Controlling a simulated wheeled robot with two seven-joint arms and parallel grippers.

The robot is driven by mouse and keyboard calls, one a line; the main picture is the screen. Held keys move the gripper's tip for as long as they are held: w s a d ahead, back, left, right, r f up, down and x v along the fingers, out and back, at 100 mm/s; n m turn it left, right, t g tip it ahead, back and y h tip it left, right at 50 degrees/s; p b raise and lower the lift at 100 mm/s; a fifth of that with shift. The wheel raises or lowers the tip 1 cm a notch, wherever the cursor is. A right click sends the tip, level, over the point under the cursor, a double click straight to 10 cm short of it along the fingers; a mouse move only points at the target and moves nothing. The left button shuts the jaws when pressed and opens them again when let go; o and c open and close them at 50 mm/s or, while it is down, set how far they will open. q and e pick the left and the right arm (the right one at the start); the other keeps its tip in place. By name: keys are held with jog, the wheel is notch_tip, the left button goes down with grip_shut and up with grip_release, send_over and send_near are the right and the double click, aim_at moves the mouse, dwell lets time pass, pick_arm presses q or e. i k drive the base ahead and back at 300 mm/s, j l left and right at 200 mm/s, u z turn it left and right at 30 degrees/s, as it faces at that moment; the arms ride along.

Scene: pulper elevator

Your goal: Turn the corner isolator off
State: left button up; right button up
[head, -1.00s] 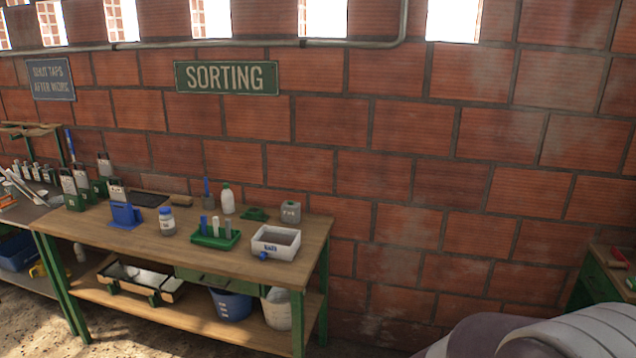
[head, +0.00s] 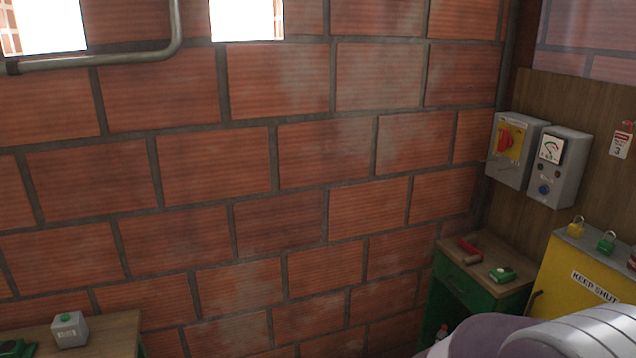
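The corner isolator (head: 512,150) is a grey box on the wooden board at the right, near the corner of the brick wall. It has a yellow plate with a red rotary handle (head: 505,142); the handle's exact position is too small to read. Beside it on the right is a grey meter box (head: 558,165) with a dial, small buttons and a blue knob. Neither of my grippers shows in the head view. A white and grey rounded part of my own arm fills the bottom right corner.
Below the isolator stands a green cabinet (head: 468,297) with a wooden top carrying a red-handled tool (head: 468,246) and a green object (head: 502,274). A yellow "KEEP SHUT" box (head: 578,282) with padlocks stands right of it. A wooden table (head: 108,330) is at lower left.

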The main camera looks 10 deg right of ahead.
aim_at(506, 141)
jog(key=i+l+z, duration=0.15)
jog(key=i+z, duration=0.25)
jog(key=i+j+z, duration=0.1)
jog(key=i+z, duration=0.3)
jog(key=i, duration=0.2)
jog(key=i+j+z, duration=0.15)
jog(key=i+z, duration=0.25)
jog(key=i, duration=0.1)
